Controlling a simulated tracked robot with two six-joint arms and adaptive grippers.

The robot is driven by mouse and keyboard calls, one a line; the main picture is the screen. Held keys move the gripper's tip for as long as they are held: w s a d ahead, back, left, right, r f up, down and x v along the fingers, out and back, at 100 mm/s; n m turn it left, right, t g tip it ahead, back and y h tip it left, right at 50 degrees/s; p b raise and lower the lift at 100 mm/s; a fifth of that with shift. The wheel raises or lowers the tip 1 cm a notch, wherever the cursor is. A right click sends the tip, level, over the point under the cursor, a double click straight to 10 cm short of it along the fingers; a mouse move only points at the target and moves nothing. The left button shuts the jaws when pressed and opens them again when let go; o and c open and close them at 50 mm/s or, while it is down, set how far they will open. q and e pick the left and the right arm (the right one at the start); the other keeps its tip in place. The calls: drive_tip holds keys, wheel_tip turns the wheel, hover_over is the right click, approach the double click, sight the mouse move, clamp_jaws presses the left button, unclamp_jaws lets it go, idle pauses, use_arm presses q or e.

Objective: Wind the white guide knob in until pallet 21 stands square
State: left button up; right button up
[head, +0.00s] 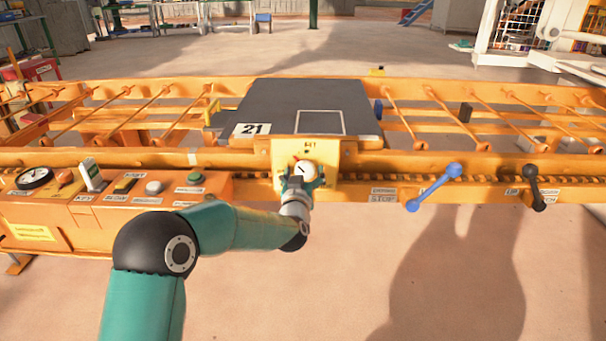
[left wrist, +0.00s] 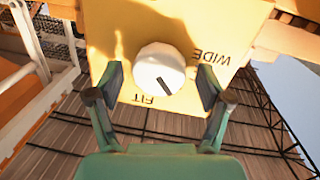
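The white guide knob (head: 303,171) sits on a yellow plate (head: 265,158) at the front rail. In the left wrist view the knob (left wrist: 160,68) has a dark pointer line aimed down and slightly right, nearer the word FIT than WIDE. My left gripper (head: 302,183) is at the knob; in the wrist view its fingers (left wrist: 160,82) stand apart on either side with gaps to the knob. Pallet 21 (head: 272,100), a dark slab with a white number label, lies on the conveyor just behind the plate. I cannot tell whether it is exactly square. My right gripper is out of view.
An orange control panel (head: 110,213) with a gauge, switches and buttons is at left. A blue lever (head: 434,187) and a black lever (head: 538,188) are on the right front rail. The floor in front of the rail is clear to the right of my arm.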

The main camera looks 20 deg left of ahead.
use_arm(q)
drive_tip(key=shift+s, duration=0.15)
drive_tip(key=s+d, duration=0.2)
drive_tip(key=s, duration=0.9)
drive_tip(key=shift+s, duration=0.3)
drive_tip(key=shift+d+r, duration=0.1)
